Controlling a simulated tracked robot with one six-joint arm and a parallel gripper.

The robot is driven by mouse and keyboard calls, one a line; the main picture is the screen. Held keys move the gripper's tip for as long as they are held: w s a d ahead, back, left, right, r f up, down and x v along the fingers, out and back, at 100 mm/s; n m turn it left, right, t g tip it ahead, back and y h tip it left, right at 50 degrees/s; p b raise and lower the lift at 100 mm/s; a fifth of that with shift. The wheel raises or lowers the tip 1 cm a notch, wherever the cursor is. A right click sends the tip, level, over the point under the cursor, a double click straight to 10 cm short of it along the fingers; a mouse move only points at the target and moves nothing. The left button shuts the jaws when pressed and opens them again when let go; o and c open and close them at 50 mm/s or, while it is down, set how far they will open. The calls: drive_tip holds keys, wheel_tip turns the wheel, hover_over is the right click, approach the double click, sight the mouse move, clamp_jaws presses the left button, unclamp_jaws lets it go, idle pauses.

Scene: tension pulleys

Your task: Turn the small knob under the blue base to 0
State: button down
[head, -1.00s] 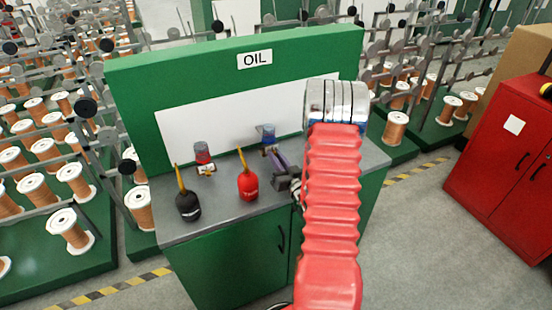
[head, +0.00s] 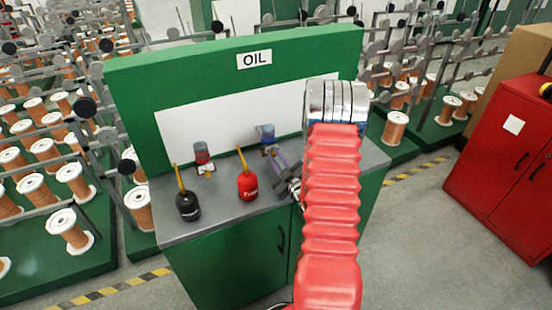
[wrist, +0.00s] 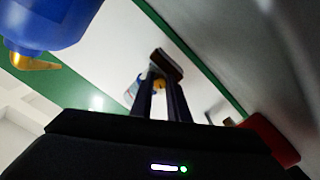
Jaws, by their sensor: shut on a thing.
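The blue oiler (head: 266,134), the small unit with the blue base, stands on the grey counter against the white panel. Its small knob is mostly hidden by my fingers. In the head view my gripper (head: 271,153) reaches it from the lower right and is shut on the small knob. In the wrist view the two dark fingers of my gripper (wrist: 163,82) run close together, with an orange-yellow spot between them. I cannot read any number on the knob. A blue rounded shape with a gold part (wrist: 50,22) fills the wrist view's upper left corner.
A red oiler (head: 202,155) stands left of the blue one. A black oil can (head: 188,205) and a red oil can (head: 248,185), both with yellow spouts, stand nearer the front. My arm hides the counter's right part. A red cabinet (head: 505,150) stands at right.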

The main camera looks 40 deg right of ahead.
drive_tip(key=shift+n, duration=0.7)
drive_tip(key=shift+a, duration=0.1)
drive_tip(key=shift+f, duration=0.1)
drive_tip(key=c, duration=1.7)
unclamp_jaws()
drive_tip(key=shift+s, duration=0.1)
drive_tip(key=v, duration=1.3)
drive_tip(key=shift+s+a, duration=0.1)
drive_tip(key=shift+s, duration=0.15)
drive_tip(key=shift+s, duration=0.15)
